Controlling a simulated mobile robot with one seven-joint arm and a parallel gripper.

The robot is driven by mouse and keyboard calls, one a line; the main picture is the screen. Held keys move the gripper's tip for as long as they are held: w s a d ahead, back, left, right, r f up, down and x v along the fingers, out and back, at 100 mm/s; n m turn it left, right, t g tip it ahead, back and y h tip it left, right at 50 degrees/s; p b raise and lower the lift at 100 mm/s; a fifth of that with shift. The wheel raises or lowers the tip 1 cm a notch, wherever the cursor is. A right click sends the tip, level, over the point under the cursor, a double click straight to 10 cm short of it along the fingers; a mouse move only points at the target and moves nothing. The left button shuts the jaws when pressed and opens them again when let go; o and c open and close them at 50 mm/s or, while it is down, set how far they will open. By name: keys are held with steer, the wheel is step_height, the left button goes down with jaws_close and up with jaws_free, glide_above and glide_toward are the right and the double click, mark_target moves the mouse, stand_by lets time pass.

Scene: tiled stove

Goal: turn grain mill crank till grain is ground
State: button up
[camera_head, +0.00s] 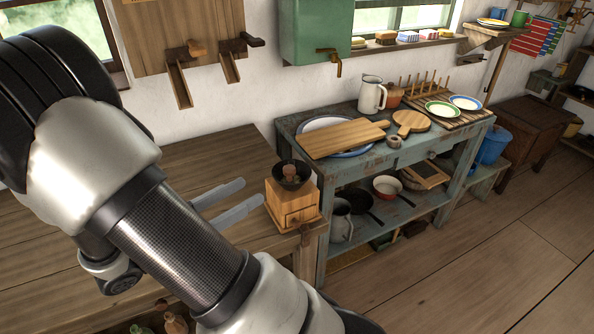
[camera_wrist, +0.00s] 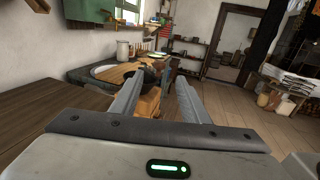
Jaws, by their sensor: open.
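The grain mill (camera_head: 290,206) is a small wooden box with a drawer and a dark bowl on top. It stands at the right end of the wooden table. A brownish knob (camera_head: 290,169), apparently the crank's handle, shows at the bowl; the rest of the crank is hard to make out. My gripper (camera_head: 252,190) is open and empty, its two grey fingers pointing at the mill from the left, apart from it. In the wrist view the mill (camera_wrist: 149,104) shows between and beyond the fingers (camera_wrist: 160,78), partly hidden.
The wooden table (camera_head: 215,160) is otherwise clear. Right of the mill stands a blue-grey bench (camera_head: 300,126) with a cutting board (camera_head: 343,138), a jug (camera_head: 372,95) and plates. Wall-mounted wooden pieces (camera_head: 178,75) and a green tank (camera_head: 315,30) hang above. Floor is free at lower right.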

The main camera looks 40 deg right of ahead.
mark_target(291, 177)
steer(key=d, duration=1.1)
steer(key=d+b, duration=0.1)
steer(key=d, duration=0.5)
steer(key=shift+w+d, duration=0.1)
steer(key=shift+w, duration=0.2)
jaws_close()
